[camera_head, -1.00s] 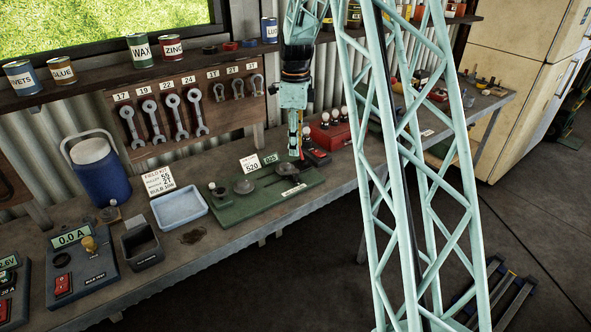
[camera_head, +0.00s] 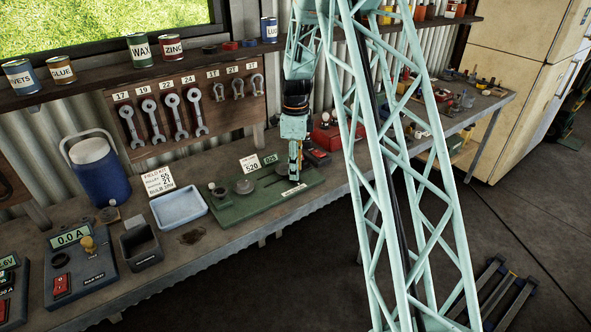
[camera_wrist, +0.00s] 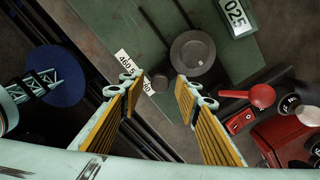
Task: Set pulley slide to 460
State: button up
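The green pulley board (camera_head: 232,211) lies on the bench, with a grey round disc (camera_head: 244,186) on its left part. A card reading 520 (camera_head: 251,164) and a small green display (camera_head: 271,158) stand behind it. My gripper (camera_head: 295,179) points down over the board's right part and hides what is beneath it. In the wrist view my gripper (camera_wrist: 158,90) is open, its yellow-padded fingers apart with nothing clearly held. A grey disc (camera_wrist: 192,50) lies beyond the fingertips. The display (camera_wrist: 235,14) seems to read 025.
A red box (camera_head: 326,137) and a dark switch box stand right of the board; a red-knobbed lever (camera_wrist: 262,96) shows close to the right finger in the wrist view. A blue tray (camera_head: 179,208) sits left of the board. The bench's front edge is close by.

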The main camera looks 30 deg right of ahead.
dwell(0.3)
grip_shut()
jog(key=shift+s+a+f+b, duration=0.1)
jog(key=shift+s+a+b, duration=0.1)
jog(key=shift+a, duration=1.35)
jog(key=shift+s+a+b, duration=0.15)
jog(key=shift+a+b, duration=0.05)
jog(key=shift+a, duration=1.35)
jog(key=shift+c, duration=2)
grip_release()
jog(key=o, duration=0.4)
jog(key=shift+a, duration=0.25)
jog(key=shift+d, duration=0.1)
jog(key=shift+r, duration=0.2)
